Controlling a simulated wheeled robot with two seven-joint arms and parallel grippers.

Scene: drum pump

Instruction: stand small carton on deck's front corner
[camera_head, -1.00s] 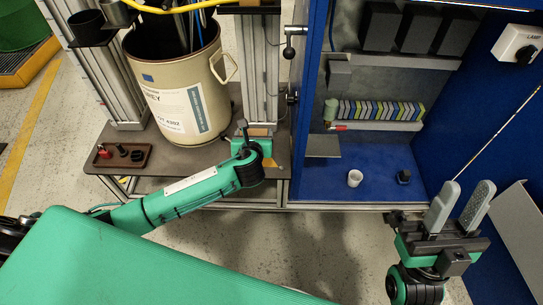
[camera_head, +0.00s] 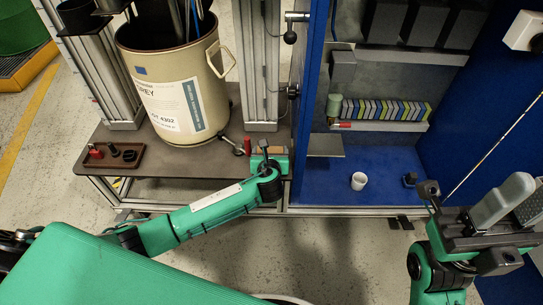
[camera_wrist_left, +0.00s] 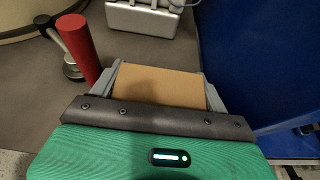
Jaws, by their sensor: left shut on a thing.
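The small carton (camera_wrist_left: 160,86) is plain brown cardboard. In the left wrist view it sits between the two grey fingers of my left gripper (camera_wrist_left: 158,76), which is shut on it. In the head view my left gripper (camera_head: 270,152) is over the front right corner of the deck (camera_head: 185,160), the dark platform bearing the drum. Only a small brown patch of the carton shows there, and I cannot tell whether its base touches the deck. My right gripper (camera_head: 513,208) is at the right, with pale fingers apart and nothing seen between them.
A cream drum (camera_head: 178,95) fills the deck's middle. A red-handled part (camera_wrist_left: 78,46) stands just left of the carton. A brown tray (camera_head: 115,155) lies at the deck's left.

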